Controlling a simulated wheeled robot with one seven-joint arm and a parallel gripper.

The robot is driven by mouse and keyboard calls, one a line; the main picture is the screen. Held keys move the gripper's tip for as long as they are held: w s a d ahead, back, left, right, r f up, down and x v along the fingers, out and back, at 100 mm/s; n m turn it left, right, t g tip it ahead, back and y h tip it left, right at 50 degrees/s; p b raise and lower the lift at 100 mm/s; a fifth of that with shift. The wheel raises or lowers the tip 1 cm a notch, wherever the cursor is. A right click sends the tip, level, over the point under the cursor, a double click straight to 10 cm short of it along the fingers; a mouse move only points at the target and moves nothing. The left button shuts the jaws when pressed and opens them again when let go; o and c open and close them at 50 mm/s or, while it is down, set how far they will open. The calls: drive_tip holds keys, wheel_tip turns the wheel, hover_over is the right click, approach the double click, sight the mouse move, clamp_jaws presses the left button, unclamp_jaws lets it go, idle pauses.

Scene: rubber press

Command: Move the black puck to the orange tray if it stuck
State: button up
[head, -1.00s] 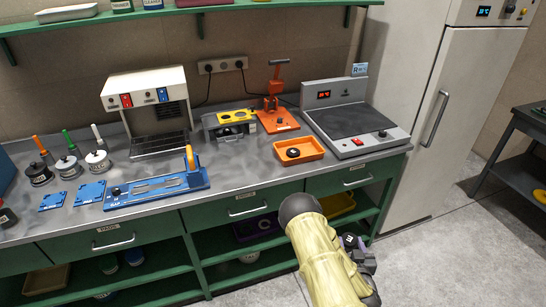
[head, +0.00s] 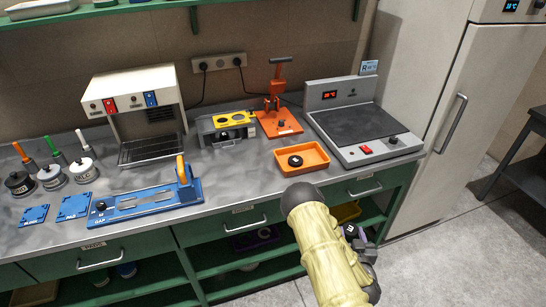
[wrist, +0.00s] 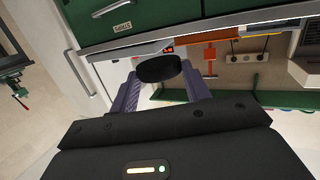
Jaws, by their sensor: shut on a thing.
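My gripper (head: 354,236) is low in front of the bench, by the drawer fronts at the right. In the wrist view, its purple fingers (wrist: 161,86) are shut on a black puck (wrist: 158,68), held between the fingertips. The orange tray (head: 321,165) lies on the bench top, left of the hot plate. Another small black round piece (head: 295,161) with a light centre lies inside the tray. The held puck is hard to make out in the head view.
A grey hot plate (head: 365,125) with a red display stands at the bench's right. An orange hand press (head: 277,115), a grey fixture with a yellow plate (head: 231,119) and a blue gauge (head: 150,201) stand further left. A tall white fridge (head: 430,80) is at right.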

drive_tip(key=shift+w+a, duration=0.15)
drive_tip(key=shift+w, duration=1.1)
drive_tip(key=shift+s, duration=0.5)
drive_tip(key=s+a+r+n+g+y+p, duration=0.1)
drive_tip(key=a+n+g+y+p, duration=0.2)
drive_tip(key=a, duration=1.1)
drive_tip(key=n+y+p, duration=0.1)
drive_tip(key=n+y, duration=0.2)
drive_tip(key=y, duration=0.2)
drive_tip(key=shift+s+r+n+y, duration=0.15)
drive_tip(key=shift+r+n+y, duration=0.15)
drive_tip(key=shift+y, duration=0.1)
